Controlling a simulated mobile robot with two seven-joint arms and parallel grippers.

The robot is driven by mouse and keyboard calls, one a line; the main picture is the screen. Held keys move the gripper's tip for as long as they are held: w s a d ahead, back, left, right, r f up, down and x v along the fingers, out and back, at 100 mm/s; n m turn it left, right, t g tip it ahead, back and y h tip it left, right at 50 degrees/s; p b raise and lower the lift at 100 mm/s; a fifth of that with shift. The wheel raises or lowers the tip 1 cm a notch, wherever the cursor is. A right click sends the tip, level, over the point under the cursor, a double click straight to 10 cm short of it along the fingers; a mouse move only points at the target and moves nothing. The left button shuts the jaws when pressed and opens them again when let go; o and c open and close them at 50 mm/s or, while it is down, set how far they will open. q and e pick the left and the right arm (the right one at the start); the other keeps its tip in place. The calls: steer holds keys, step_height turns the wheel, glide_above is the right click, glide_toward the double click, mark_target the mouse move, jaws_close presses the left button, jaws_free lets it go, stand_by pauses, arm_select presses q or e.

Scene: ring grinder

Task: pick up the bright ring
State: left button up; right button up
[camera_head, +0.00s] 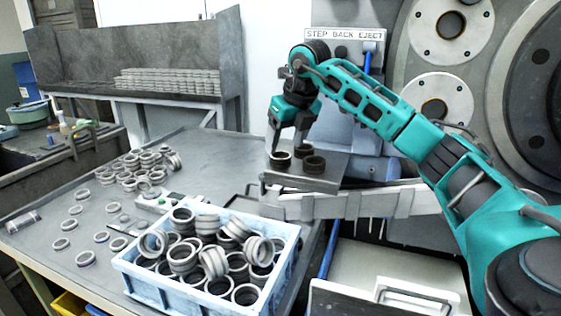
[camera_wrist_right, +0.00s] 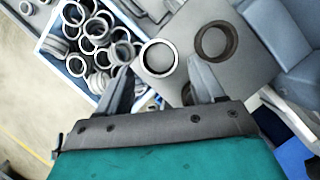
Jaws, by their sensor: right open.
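The bright ring (camera_wrist_right: 158,74) lies flat on a grey plate (camera_wrist_right: 262,75), with a shiny pale rim in the right wrist view. In the head view, the ring under the gripper (camera_head: 280,163) looks dark-sided and seems to be the same one. A dark brown ring (camera_wrist_right: 233,42) sits to its right in the wrist view. My right gripper (camera_head: 286,149) is open and empty just above the plate. In the wrist view its fingertips (camera_wrist_right: 162,76) are spread, with the bright ring just beyond the gap between them. My left gripper is not in view.
A blue crate (camera_head: 166,292) full of rings stands front centre. Several loose rings (camera_head: 145,160) lie on the table at left. Dark rings (camera_head: 314,165) stand close beside the gripper on the plate (camera_head: 330,181). The machine front (camera_head: 400,90) rises behind.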

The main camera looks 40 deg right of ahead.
mark_target(282, 152)
steer(key=x, duration=0.4)
steer(key=shift+s+a, duration=0.1)
steer(key=shift+s, duration=0.05)
steer(key=shift+r, duration=0.1)
steer(key=c, duration=0.9)
